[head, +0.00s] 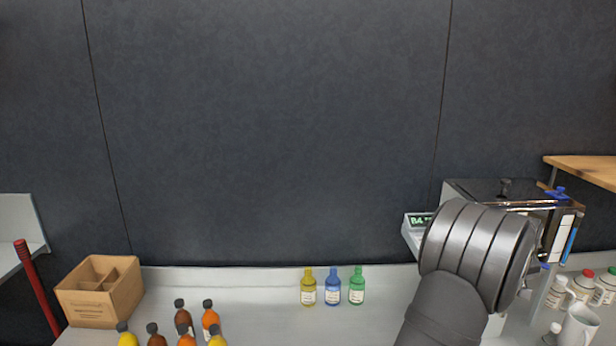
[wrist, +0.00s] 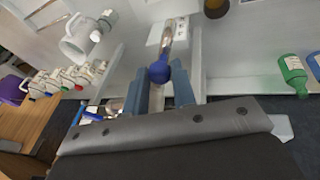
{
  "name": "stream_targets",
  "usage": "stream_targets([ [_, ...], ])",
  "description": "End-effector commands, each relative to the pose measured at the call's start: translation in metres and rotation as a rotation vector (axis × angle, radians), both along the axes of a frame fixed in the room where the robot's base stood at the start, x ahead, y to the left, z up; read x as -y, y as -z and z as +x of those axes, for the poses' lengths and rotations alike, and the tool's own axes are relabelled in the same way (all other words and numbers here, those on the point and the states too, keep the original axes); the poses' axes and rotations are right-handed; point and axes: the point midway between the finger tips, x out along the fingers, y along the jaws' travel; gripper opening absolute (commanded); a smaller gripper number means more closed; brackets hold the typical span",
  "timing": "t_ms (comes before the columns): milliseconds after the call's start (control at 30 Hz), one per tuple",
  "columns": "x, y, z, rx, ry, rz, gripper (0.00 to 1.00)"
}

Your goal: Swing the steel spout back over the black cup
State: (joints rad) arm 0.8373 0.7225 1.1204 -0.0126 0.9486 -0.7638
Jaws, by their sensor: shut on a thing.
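In the wrist view my gripper (wrist: 164,80) is shut on the blue knob (wrist: 159,72) at the end of a steel tube, which looks like the steel spout (wrist: 167,38). One grey-blue finger stands on each side of the knob. In the head view my own dark arm covers the gripper and the front of the evaporator (head: 480,190). I cannot make out the black cup for certain; a dark object (wrist: 215,7) is cut off at the top edge of the wrist view.
A white mug (head: 578,326) and several small white bottles (head: 583,286) stand at right. Yellow, blue (head: 333,288) and green bottles stand near the back wall. A wooden box (head: 100,291) and several brown and yellow bottles are at left. The middle counter is partly clear.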

Motion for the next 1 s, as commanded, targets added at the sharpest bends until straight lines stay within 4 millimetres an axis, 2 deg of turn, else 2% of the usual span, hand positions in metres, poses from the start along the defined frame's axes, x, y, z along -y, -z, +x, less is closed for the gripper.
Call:
stream_targets([
  [600, -0.017, 0.0, 0.012, -0.001, -0.002, 0.0, 0.1],
  [1000, -0.018, 0.0, 0.013, 0.0, 0.0, 0.0, 0.1],
])
